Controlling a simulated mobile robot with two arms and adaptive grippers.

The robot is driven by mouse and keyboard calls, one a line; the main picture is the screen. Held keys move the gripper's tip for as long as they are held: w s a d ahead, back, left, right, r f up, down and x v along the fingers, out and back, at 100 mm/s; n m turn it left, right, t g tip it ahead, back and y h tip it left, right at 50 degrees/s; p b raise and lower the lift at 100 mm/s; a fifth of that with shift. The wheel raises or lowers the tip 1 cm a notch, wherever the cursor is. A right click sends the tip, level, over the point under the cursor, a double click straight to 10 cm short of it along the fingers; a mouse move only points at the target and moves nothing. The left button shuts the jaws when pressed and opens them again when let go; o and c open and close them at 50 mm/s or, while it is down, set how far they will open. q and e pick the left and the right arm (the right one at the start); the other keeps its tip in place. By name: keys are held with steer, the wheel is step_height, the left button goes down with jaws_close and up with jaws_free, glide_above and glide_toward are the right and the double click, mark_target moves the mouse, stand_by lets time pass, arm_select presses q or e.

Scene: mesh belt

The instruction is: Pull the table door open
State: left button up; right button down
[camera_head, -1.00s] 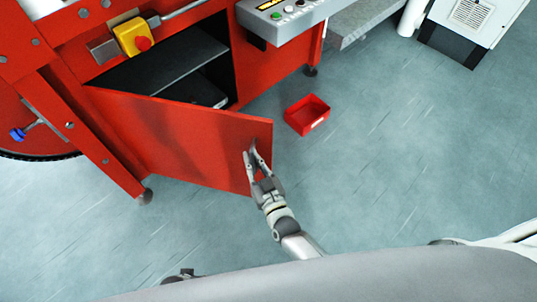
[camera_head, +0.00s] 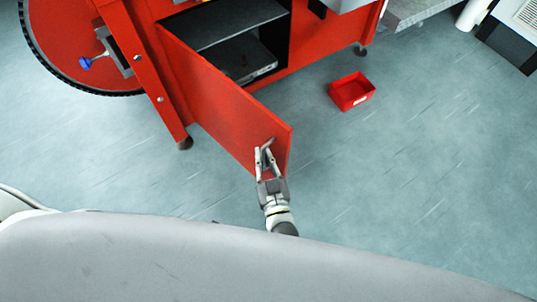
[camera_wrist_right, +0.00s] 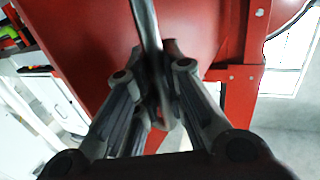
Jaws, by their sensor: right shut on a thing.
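The red table door (camera_head: 225,105) stands swung well out from the red machine table (camera_head: 325,45) in the head view. Its hinge side is at the left, by the table leg. The dark compartment (camera_head: 245,35) behind it shows, with a shelf and a grey thing inside. My right gripper (camera_head: 265,155) is at the door's free end, its fingers shut on the door handle (camera_head: 270,143). In the right wrist view the fingers close around the grey handle bar (camera_wrist_right: 148,30), with the red door (camera_wrist_right: 90,45) behind it. My left gripper is not in view.
A small red bin (camera_head: 352,92) lies on the floor right of the door. A large red wheel with a dark rim (camera_head: 50,70) and a blue knob (camera_head: 86,63) are at the left. Floor around the door is clear.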

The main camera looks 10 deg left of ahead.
steer(key=c, duration=1.5)
jaws_free()
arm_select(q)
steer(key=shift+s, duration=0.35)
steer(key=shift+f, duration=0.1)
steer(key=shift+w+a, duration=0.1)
arm_select(e)
steer(key=v, duration=1.2)
